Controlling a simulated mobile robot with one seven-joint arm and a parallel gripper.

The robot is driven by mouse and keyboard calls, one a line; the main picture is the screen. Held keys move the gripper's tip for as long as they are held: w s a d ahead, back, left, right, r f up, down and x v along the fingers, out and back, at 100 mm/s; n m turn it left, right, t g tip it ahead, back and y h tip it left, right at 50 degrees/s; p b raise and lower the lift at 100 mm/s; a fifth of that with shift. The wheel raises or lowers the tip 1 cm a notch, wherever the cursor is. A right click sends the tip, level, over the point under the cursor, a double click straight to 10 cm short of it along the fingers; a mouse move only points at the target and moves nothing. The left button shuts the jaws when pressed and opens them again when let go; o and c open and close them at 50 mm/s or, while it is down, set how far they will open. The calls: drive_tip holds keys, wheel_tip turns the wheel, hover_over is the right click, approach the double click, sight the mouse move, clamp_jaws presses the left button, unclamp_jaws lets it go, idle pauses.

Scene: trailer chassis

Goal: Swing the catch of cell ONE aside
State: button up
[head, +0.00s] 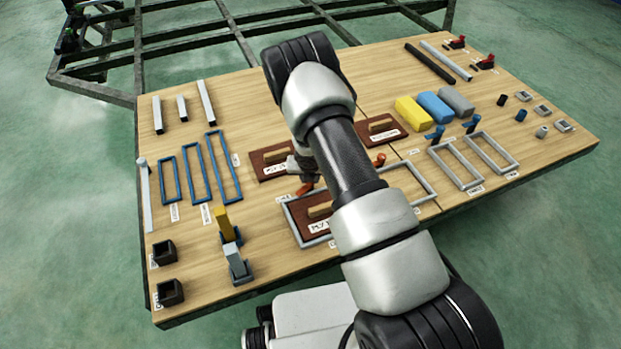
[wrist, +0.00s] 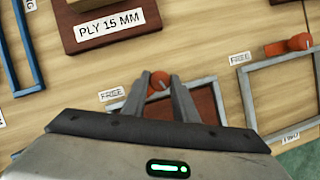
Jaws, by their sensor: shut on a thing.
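Cell ONE is the left grey frame (head: 293,226) near the table's front edge. A dark red-brown panel (head: 308,228) with a wooden handle lies inside it; the panel also shows in the wrist view (wrist: 206,104). The orange-red catch of cell ONE (head: 305,188) is at the frame's far edge, and its round end (wrist: 158,80) shows between my fingers. My gripper (wrist: 160,86) is shut on this catch. In the head view my arm partly hides the gripper and the cell's right side. A "FREE" label (wrist: 112,93) lies left of the catch.
Cell TWO, an empty grey frame (wrist: 246,98), is to the right with its own orange catch (wrist: 288,46). A "PLY 15 MM" panel (wrist: 135,18) lies just beyond my gripper. A yellow block (head: 223,222) and grey block stand left of cell ONE.

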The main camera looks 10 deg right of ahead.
drive_tip(key=shift+a+m+g+h, duration=0.1)
drive_tip(key=shift+m+g+h, duration=0.45)
drive_tip(key=shift+m, duration=1.65)
drive_tip(key=shift+h, duration=0.25)
drive_tip(key=o, duration=1)
drive_tip(key=shift+t, duration=0.25)
drive_tip(key=p+v, duration=0.5)
drive_tip(key=v, duration=1.2)
drive_tip(key=shift+r, duration=0.25)
drive_tip(key=shift+w, duration=0.1)
